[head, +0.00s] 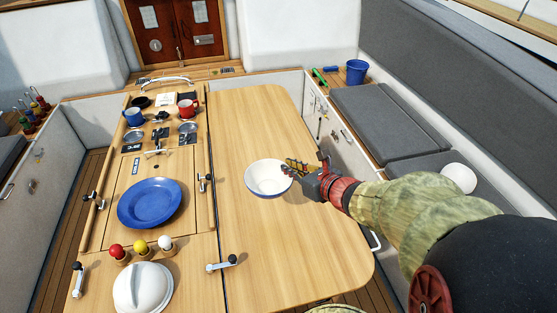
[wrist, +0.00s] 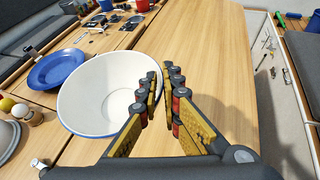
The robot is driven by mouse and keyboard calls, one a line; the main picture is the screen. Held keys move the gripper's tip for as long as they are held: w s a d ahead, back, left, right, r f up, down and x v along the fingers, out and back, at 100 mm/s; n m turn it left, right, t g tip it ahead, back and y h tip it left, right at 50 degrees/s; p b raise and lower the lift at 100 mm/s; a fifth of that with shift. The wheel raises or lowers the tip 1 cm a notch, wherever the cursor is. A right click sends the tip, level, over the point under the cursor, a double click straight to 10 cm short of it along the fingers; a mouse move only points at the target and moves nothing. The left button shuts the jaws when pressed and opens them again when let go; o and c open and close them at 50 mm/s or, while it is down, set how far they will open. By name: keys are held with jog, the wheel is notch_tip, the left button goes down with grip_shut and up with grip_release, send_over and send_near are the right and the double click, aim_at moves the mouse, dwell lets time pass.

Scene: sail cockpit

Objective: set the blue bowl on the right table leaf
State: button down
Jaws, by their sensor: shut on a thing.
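The bowl (head: 267,181) is white inside with a blue rim edge or outside, and it is over the right table leaf (head: 290,245). My gripper (head: 290,168) is shut on the right side of its rim. In the wrist view the bowl (wrist: 105,95) fills the left middle, upright or nearly so, with the gripper fingers (wrist: 158,95) at its right wall. I cannot tell whether its base touches the leaf or hangs just above it.
A blue plate (head: 149,203) lies on the middle section to the left. A blue mug (head: 133,116) and a red mug (head: 187,107) stand farther back. A white dome-shaped lid (head: 143,289) and several colored balls are at the front left. The leaf around the bowl is clear.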

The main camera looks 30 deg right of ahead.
jog(key=w+d+f+b, duration=0.1)
jog(key=w+d+f, duration=0.1)
jog(key=w+f, duration=0.1)
jog(key=w+d+f+b, duration=0.1)
jog(key=w+d+f, duration=0.1)
jog(key=w+f, duration=0.1)
jog(key=w+d+f+b, duration=0.1)
jog(key=w+f, duration=0.2)
jog(key=w, duration=0.1)
jog(key=shift+w+d, duration=0.4)
jog(key=shift+w+d+f+b, duration=0.1)
jog(key=shift+w+f+b, duration=0.2)
jog(key=shift+f+b, duration=0.4)
jog(key=shift+f, duration=1.05)
jog(key=shift+f, duration=0.2)
jog(key=c, duration=2)
grip_release()
jog(key=shift+c, duration=0.2)
jog(key=shift+o, duration=0.2)
